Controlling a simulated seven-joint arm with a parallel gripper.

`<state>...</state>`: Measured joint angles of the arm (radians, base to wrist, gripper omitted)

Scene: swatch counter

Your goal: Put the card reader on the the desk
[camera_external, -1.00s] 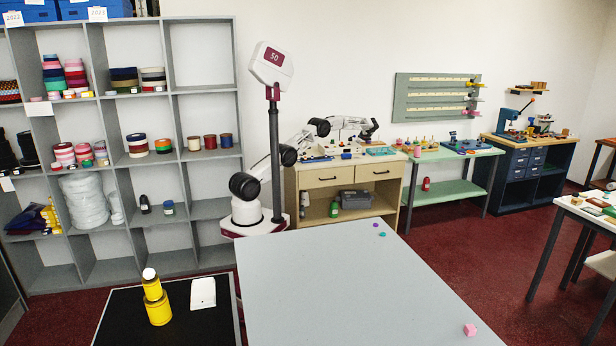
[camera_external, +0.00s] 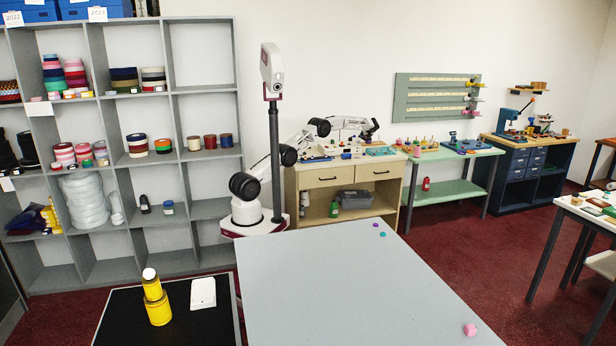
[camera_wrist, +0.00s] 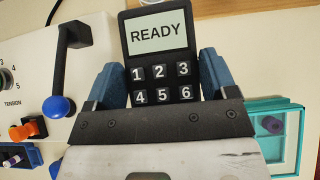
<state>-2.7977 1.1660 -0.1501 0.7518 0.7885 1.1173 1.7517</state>
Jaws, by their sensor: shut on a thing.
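The card reader (camera_wrist: 158,38) is a black device with a pale screen reading READY and white number keys. In the wrist view it is between the blue fingers of my gripper (camera_wrist: 161,76), which is shut on it. The lower part of the reader is hidden by the gripper body. In the external view my gripper (camera_external: 370,129) is over the back of the wooden desk with drawers (camera_external: 347,177), near the wall. The reader is too small to make out there, and its height above the desk top cannot be told.
A white machine marked TENSION (camera_wrist: 40,80), with a blue-knobbed lever (camera_wrist: 60,107), is left of the reader. A teal tray (camera_wrist: 283,150) is at lower right. Small items crowd the wooden desk.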

